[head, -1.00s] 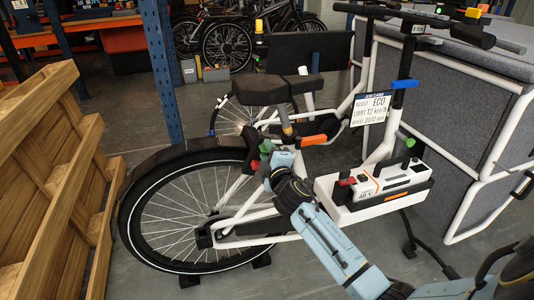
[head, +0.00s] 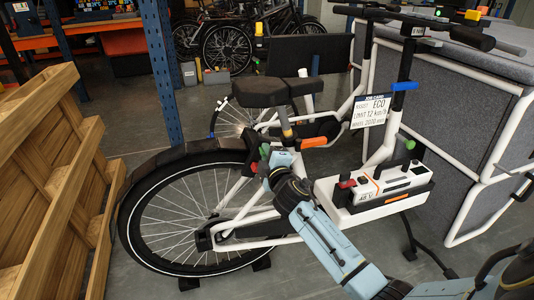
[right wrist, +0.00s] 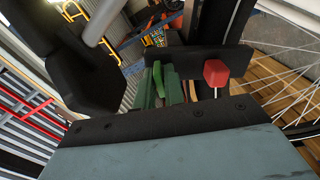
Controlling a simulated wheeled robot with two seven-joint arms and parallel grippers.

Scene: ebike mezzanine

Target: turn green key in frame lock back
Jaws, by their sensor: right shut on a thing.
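The green key (right wrist: 158,78) is bright green and stands between the darker green fingers of my right gripper (right wrist: 160,88) in the right wrist view. The gripper is shut on it. The black frame lock (right wrist: 190,62) lies just beyond, with a red knob (right wrist: 216,73) to the right of the fingers. In the head view my right gripper (head: 270,160) is at the lock over the rear wheel, below the saddle. There the key is small and mostly hidden, and its turn angle cannot be told. My left gripper is not in view.
A wooden crate (head: 45,180) stands close on the left. The saddle (head: 272,92) is above the lock. A grey cargo box (head: 450,110) is at right.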

